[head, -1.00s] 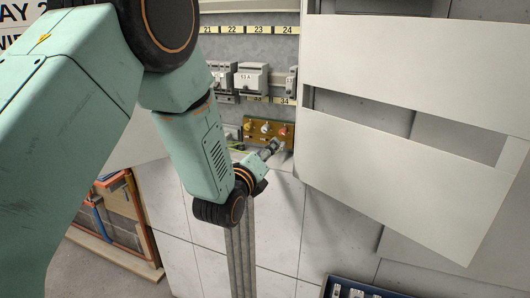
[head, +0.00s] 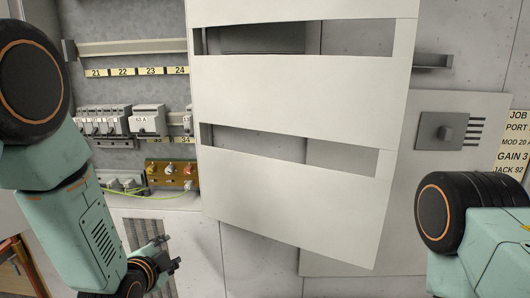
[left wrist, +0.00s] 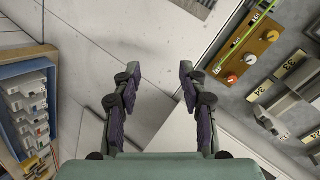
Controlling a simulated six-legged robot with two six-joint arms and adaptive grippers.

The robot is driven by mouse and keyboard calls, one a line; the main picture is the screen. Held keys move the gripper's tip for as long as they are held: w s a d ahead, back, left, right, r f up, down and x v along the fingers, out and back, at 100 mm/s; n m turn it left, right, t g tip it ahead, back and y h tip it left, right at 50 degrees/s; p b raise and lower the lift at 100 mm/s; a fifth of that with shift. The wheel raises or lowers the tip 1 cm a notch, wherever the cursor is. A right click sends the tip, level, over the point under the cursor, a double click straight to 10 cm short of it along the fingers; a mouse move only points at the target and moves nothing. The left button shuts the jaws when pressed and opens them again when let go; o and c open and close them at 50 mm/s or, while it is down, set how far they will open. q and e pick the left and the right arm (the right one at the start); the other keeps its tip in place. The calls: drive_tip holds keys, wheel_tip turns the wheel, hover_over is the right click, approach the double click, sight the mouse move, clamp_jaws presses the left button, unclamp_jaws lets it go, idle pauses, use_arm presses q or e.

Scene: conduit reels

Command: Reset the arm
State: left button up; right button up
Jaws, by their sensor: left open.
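My left arm comes in from the left in the head view. Its gripper (head: 165,257) is in front of the wall below the open electrical cabinet, clear of the brass terminal bar (head: 172,174). In the left wrist view the left gripper (left wrist: 157,75) has its two fingers apart with nothing between them, only pale wall panels behind. The terminal bar also shows there (left wrist: 247,52), off to the right of the fingers. A part of my right arm shows at the right of the head view, but its gripper is out of frame.
A large white slotted panel (head: 300,100) hangs in front of the cabinet's right side. Breakers (head: 148,120) sit on a rail at left. The left wrist view shows a blue tray (left wrist: 52,95) of small parts.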

use_arm(q)
drive_tip(key=s+f+n+g, duration=0.4)
drive_tip(key=s+f, duration=0.3)
drive_tip(key=s, duration=0.6)
drive_tip(key=s+f+n+g, duration=0.4)
drive_tip(key=s+f, duration=0.4)
drive_tip(key=s, duration=0.5)
drive_tip(key=s+f+n+g, duration=0.5)
drive_tip(key=s+f, duration=0.3)
drive_tip(key=s, duration=0.5)
drive_tip(key=shift+a, duration=0.25)
